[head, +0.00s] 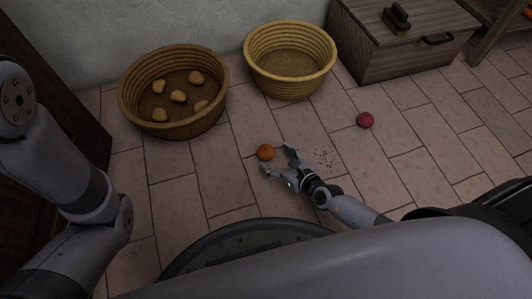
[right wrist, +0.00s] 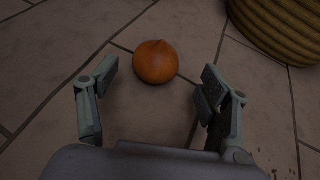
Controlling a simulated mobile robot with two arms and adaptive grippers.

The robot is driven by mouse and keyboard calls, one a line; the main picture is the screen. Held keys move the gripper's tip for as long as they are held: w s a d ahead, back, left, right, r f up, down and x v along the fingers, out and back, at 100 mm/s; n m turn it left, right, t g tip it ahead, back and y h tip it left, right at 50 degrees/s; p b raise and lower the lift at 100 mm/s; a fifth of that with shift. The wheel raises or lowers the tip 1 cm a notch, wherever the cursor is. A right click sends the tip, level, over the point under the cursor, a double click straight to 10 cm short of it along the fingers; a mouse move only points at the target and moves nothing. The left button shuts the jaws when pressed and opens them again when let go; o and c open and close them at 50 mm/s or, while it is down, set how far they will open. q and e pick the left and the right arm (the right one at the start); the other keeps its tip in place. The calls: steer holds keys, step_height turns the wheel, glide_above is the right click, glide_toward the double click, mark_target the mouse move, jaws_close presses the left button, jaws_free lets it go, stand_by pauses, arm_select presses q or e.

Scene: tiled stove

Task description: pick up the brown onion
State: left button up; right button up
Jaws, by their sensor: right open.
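The brown onion (head: 265,152) is a round orange-brown bulb lying on the tiled floor near the middle of the head view. My right gripper (head: 277,158) is open, low over the floor, with its fingers pointing toward the onion. In the right wrist view the onion (right wrist: 156,62) lies just ahead of and between the two spread fingertips (right wrist: 158,75), apart from both. My left arm shows at the left edge of the head view, but its gripper is not visible.
A dark wicker basket (head: 126,100) with several potato-like items stands at the back left. A lighter empty basket (head: 327,52) stands beside it. A red onion (head: 365,120) lies to the right. Dark crumbs (head: 325,159) lie by my right gripper. A wooden chest (head: 395,53) stands behind.

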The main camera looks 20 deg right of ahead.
mark_target(270, 155)
steer(key=b+x, duration=0.2)
steer(key=x, duration=0.2)
steer(key=shift+s+a+f, duration=0.1)
steer(key=shift+f, duration=0.1)
steer(key=shift+w+a, duration=0.1)
steer(key=shift+w, duration=0.15)
steer(key=shift+r, duration=0.1)
steer(key=c, duration=1.3)
steer(key=shift+o, duration=0.2)
